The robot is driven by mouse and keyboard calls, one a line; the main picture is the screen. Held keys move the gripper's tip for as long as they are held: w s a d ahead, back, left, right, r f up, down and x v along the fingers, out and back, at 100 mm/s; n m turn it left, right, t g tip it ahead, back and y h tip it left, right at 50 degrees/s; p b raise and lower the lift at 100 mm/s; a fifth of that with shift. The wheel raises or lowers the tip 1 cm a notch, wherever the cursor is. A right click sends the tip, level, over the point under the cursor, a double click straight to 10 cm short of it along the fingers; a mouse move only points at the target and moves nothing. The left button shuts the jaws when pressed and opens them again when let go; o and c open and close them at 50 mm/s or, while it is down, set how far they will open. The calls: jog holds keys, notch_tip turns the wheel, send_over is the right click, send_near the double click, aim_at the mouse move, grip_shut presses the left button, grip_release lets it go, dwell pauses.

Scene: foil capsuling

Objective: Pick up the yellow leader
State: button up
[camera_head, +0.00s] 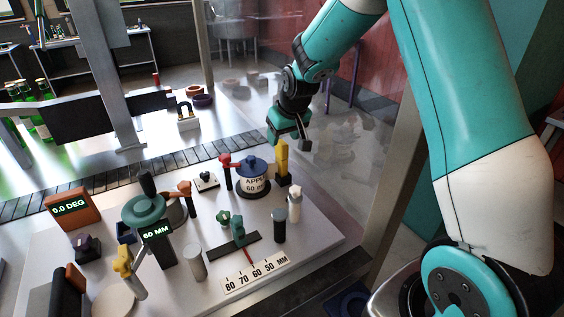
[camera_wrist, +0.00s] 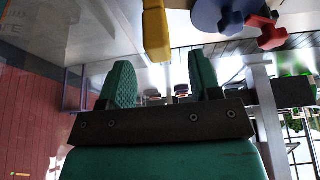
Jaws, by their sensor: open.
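A yellow upright piece (camera_head: 283,157), which looks like the yellow leader, stands on a small dark base at the back right of the grey board, beside the round blue-topped dial. It also shows in the wrist view (camera_wrist: 157,35), at the top centre. My gripper (camera_head: 289,139) is open and empty, close above or behind the yellow piece in the head view. In the wrist view my two green fingers (camera_wrist: 161,80) are spread apart, and the yellow piece lies beyond them, not between them. I cannot tell the exact gap.
The blue-topped dial (camera_head: 253,168) and a red knob (camera_head: 227,160) stand left of the yellow piece. A cream-topped post (camera_head: 294,205) is in front. Another yellow knob (camera_head: 122,262) is at the front left. A transparent panel and frame post (camera_head: 385,150) stand at right.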

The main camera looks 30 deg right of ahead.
aim_at(282, 142)
jog(key=shift+p+x, duration=1.45)
jog(key=shift+x, duration=1.4)
jog(key=shift+d, duration=0.1)
grip_shut()
